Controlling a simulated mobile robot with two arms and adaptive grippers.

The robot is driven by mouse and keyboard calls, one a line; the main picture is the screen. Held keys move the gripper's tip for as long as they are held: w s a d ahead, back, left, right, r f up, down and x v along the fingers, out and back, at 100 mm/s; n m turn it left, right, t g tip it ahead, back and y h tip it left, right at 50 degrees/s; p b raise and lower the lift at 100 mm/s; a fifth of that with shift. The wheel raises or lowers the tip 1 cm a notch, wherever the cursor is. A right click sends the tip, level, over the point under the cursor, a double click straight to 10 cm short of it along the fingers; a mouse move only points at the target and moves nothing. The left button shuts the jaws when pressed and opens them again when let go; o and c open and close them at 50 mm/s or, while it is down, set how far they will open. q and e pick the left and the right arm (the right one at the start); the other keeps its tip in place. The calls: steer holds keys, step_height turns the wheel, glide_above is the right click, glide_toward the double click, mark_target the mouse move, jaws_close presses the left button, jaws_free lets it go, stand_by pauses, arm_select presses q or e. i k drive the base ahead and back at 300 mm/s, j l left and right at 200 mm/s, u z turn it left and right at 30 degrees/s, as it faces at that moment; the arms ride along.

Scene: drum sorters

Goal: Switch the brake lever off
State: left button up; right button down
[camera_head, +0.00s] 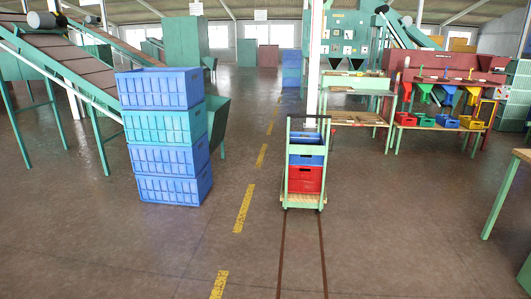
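No brake lever can be made out in the head view; if it is in the scene here, it is too small to tell or hidden. Neither of my grippers is in view.
A stack of blue and teal crates (162,130) stands left, beside a sloping conveyor (65,62). A table (506,185) stands at the right edge. Benches with coloured funnels and bins (440,120) are behind right. The floor (380,235) in front is clear.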

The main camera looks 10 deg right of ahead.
mark_target(333, 131)
steer(key=i+l+z, duration=0.3)
steer(key=i, duration=0.25)
steer(key=i+l+z, duration=0.15)
steer(key=i+z, duration=0.15)
steer(key=i, duration=0.3)
steer(key=i+z, duration=0.3)
steer(key=i, duration=0.3)
steer(key=i+u, duration=0.1)
steer(key=i, duration=0.95)
steer(key=i+l, duration=0.2)
steer(key=i, duration=0.8)
steer(key=i+l+u, duration=0.15)
steer(key=i+u, duration=0.15)
steer(key=i, duration=0.4)
